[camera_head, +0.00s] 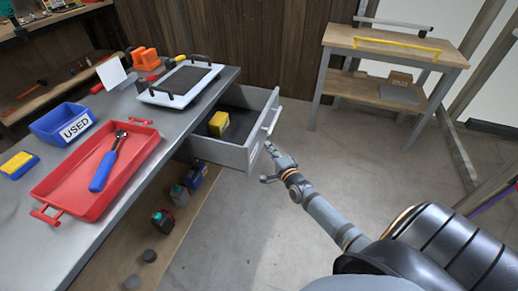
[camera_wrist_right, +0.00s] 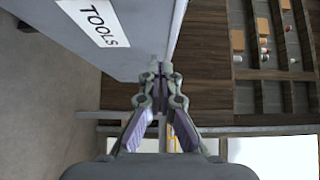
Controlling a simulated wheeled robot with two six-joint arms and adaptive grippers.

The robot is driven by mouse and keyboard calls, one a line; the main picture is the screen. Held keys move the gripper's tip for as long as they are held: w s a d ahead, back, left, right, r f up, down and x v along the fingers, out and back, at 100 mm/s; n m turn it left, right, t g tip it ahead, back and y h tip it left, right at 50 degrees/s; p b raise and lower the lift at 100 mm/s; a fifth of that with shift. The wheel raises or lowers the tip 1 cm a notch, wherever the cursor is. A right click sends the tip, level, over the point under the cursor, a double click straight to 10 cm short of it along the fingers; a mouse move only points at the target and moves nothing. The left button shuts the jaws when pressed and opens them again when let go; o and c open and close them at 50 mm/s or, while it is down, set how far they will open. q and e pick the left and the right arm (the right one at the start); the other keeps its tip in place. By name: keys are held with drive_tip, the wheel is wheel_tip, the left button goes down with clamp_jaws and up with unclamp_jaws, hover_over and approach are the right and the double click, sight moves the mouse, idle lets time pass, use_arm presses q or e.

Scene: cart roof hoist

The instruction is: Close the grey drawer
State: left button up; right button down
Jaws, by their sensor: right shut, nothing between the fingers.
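The grey drawer (camera_head: 238,146) is pulled out from under the right end of the workbench. A yellow box (camera_head: 218,124) lies inside it. A pale bar handle (camera_head: 272,121) runs along the drawer's front. My right gripper (camera_head: 270,148) is shut and empty, close to the drawer front, below and right of the handle. In the right wrist view, the shut fingers (camera_wrist_right: 160,68) point along the grey drawer face (camera_wrist_right: 140,50), which bears a "TOOLS" label (camera_wrist_right: 98,15). I cannot tell whether the fingertips touch it. My left gripper is not in view.
The grey workbench (camera_head: 100,225) holds a red tray (camera_head: 75,190) with a blue-handled ratchet, a blue "USED" bin (camera_head: 62,122) and a white tray (camera_head: 172,98). Several items sit on the shelf below. A wooden side table (camera_head: 390,48) stands back right. The floor right of the drawer is clear.

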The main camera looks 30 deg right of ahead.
sight(255, 139)
drive_tip(key=w+a, duration=0.2)
drive_tip(key=w, duration=0.1)
drive_tip(key=shift+w+a, duration=0.1)
drive_tip(key=shift+a, duration=0.25)
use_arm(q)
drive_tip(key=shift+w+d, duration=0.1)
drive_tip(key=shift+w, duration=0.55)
